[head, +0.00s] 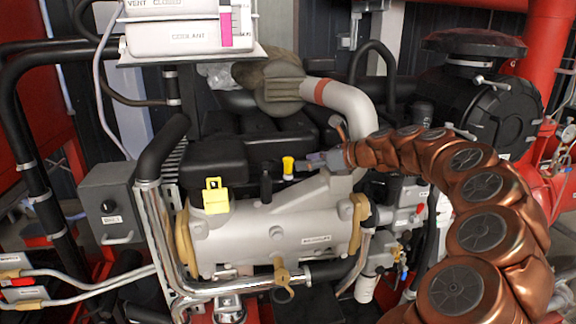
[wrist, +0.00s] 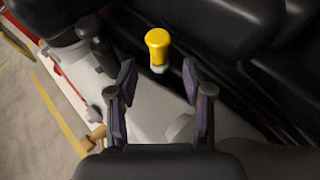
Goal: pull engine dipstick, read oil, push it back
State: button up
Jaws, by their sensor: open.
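The dipstick has a small yellow handle (head: 288,165) and stands upright on the engine (head: 275,240), behind its grey metal front body. In the wrist view the yellow handle (wrist: 158,42) sits just beyond the fingertips, roughly in line with the gap between them. Its pale base shows below it, and the rod is hidden. My gripper (wrist: 158,82) is open and empty, with its two dark fingers apart. In the head view my gripper (head: 312,160) is just right of the handle, reaching in from the right. It does not appear to touch the handle.
A yellow cap or tag (head: 215,198) sits on the engine's left. A black post (head: 266,184) stands close left of the dipstick. A grey hose (head: 345,105) curves above my gripper. A white coolant tank (head: 175,38) is at top left, and a black round housing (head: 478,95) at right.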

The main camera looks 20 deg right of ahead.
aim_at(288, 165)
jog(key=p+x, duration=0.1)
jog(key=x, duration=0.6)
jog(key=shift+w+a+f+p, duration=0.1)
jog(key=shift+a+p, duration=0.05)
jog(key=shift+p, duration=0.15)
grip_shut()
dwell(0.4)
